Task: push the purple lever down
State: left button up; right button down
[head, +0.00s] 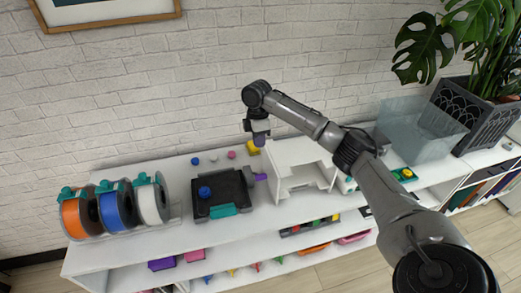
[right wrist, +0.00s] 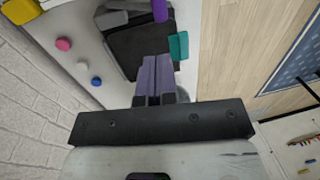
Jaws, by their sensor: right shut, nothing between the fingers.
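The purple lever (head: 261,177) sticks out from the right side of a black device (head: 232,190) on the white shelf top. The device has a blue knob (head: 205,191) on top and a teal block (head: 223,211) at its front. My right gripper (head: 260,140) is shut and empty, pointing down above and behind the lever, apart from it. In the right wrist view, the shut fingers (right wrist: 157,62) overlap the black device (right wrist: 137,42). The purple lever (right wrist: 160,10) shows beyond them at the top edge, beside the teal block (right wrist: 178,46). My left gripper is out of view.
A white stand (head: 300,170) stands close right of the lever. Spools (head: 117,208) are at the left. Small blue, grey and pink pieces and a yellow piece (head: 252,147) lie near the brick wall. A clear box (head: 405,125) and a plant are at the right.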

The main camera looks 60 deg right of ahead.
aim_at(260, 175)
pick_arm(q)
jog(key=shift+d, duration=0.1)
pick_arm(e)
jog(key=f, duration=0.4)
jog(key=s+a+f, duration=0.1)
jog(key=f, duration=0.7)
jog(key=shift+s+a+f, duration=0.2)
jog(key=shift+a, duration=0.05)
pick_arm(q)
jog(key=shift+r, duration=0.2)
pick_arm(e)
jog(key=shift+a, duration=0.15)
